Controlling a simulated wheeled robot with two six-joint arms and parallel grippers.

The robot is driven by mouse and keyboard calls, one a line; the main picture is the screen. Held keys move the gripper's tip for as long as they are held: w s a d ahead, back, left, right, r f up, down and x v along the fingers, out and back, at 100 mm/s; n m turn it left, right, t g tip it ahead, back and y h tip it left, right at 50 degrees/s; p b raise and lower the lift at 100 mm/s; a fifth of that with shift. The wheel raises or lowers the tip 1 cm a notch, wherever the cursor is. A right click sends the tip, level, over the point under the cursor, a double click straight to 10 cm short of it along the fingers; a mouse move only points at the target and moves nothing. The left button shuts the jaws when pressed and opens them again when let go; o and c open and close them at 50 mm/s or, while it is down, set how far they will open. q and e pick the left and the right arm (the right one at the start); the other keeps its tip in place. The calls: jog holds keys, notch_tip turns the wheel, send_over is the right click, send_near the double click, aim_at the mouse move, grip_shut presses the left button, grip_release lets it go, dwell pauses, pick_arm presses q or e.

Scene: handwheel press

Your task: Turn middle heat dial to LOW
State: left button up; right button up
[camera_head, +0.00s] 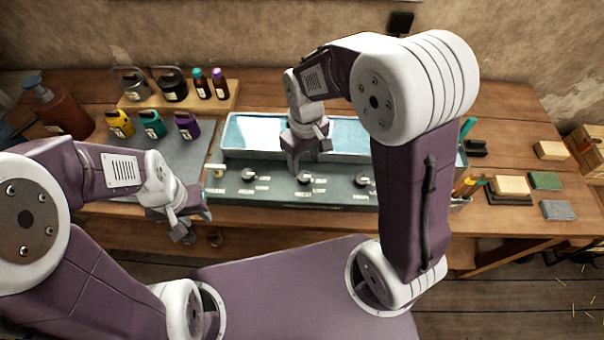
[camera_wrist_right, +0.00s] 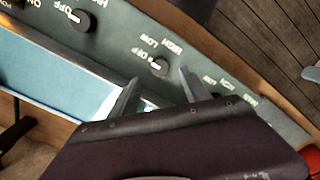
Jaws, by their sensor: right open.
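The middle heat dial (camera_head: 304,178) is a small dark knob on the front panel of the blue-topped bath. In the right wrist view the same knob (camera_wrist_right: 158,66) lies between and just beyond my fingertips, with LOW, HIGH and OFF printed around it. Its pale mark appears to face OFF. My right gripper (camera_head: 298,167) is open above and behind this knob, fingers pointing down; it also shows in the wrist view (camera_wrist_right: 159,78). I see no contact with the knob. My left gripper (camera_head: 188,228) hangs empty at the table's front edge; its finger gap is unclear.
A left dial (camera_head: 248,176) and a right dial (camera_head: 362,182) flank the middle one. Colored bottles (camera_head: 153,124) stand on the grey mat at left. Blocks and pads (camera_head: 545,180) lie at right. A pencil holder (camera_head: 463,190) stands by the panel's right end.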

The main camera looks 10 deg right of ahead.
aim_at(304, 176)
notch_tip(304, 176, down, 7)
jog(key=shift+f, duration=0.1)
grip_shut()
dwell(0.3)
jog(key=m, duration=0.2)
jog(key=m+p, duration=0.1)
jog(key=shift+r+m, duration=0.2)
jog(key=shift+m, duration=0.2)
jog(key=m+p, duration=0.1)
jog(key=m, duration=0.3)
jog(key=shift+w+m+p, duration=0.1)
jog(key=shift+m+p, duration=0.25)
jog(key=shift+m, duration=0.05)
jog(key=shift+f, duration=0.1)
